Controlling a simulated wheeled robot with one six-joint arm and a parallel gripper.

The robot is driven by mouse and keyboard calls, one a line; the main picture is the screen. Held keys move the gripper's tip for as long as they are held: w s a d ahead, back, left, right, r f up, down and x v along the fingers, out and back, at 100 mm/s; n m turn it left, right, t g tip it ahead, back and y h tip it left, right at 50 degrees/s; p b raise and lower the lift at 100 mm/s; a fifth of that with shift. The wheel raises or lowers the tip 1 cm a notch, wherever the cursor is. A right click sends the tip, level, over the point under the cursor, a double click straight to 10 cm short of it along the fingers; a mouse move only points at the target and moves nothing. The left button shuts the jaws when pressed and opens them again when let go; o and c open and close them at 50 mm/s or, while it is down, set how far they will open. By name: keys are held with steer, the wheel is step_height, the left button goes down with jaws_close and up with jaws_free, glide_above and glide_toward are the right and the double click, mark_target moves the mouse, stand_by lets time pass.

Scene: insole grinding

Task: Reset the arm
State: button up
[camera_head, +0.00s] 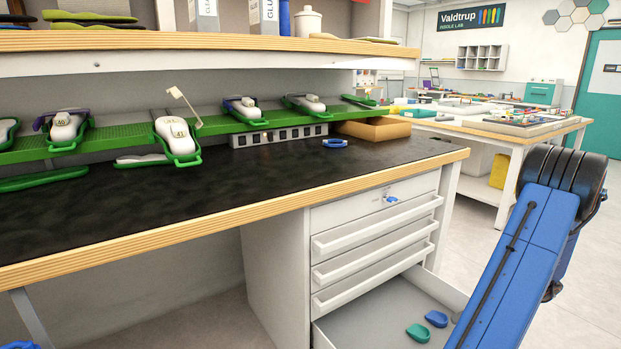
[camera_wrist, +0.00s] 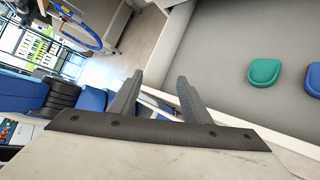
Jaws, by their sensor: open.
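My gripper (camera_wrist: 160,78) shows in the wrist view with its two dark fingers apart and nothing between them. It is open. To its right in that view lies the grey floor of an open drawer (camera_wrist: 225,85), with a green heel piece (camera_wrist: 264,72) and a blue heel piece (camera_wrist: 314,79) inside, both apart from the fingers. In the head view my blue arm rises at the right side, beside the drawer unit. The gripper itself is out of the head view.
The open bottom drawer (camera_head: 365,315) juts out below three shut drawers. Above is a dark-topped workbench (camera_head: 250,178) with a wooden edge. A green rack (camera_head: 105,135) holds several shoe lasts. Another table (camera_head: 500,131) stands behind my arm. Floor shows between them.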

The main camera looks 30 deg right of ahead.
steer(key=w+a+r+n+g+h, duration=0.2)
steer(key=w+a+r+n, duration=0.25)
steer(key=a, duration=0.35)
steer(key=w+a+r+n+g+h, duration=0.2)
steer(key=w+a+r+n, duration=0.1)
steer(key=a+r+n, duration=0.4)
steer(key=w+a+r+n+g+h, duration=0.25)
steer(key=a+n, duration=0.25)
steer(key=a, duration=0.4)
steer(key=s+a+r+n+t+h, duration=0.1)
steer(key=s+a+r+n, duration=0.1)
steer(key=a+n, duration=0.4)
steer(key=s+a+r+n+t+h, duration=0.2)
steer(key=s+a+r+n, duration=0.1)
steer(key=a+n, duration=0.3)
steer(key=s+a+r+n+t+h, duration=0.1)
steer(key=s+a+r+n+t, duration=0.1)
steer(key=a+n, duration=0.4)
steer(key=s+a, duration=0.1)
steer(key=a, duration=0.2)
steer(key=shift+s+r, duration=0.15)
steer(key=shift+r, duration=0.1)
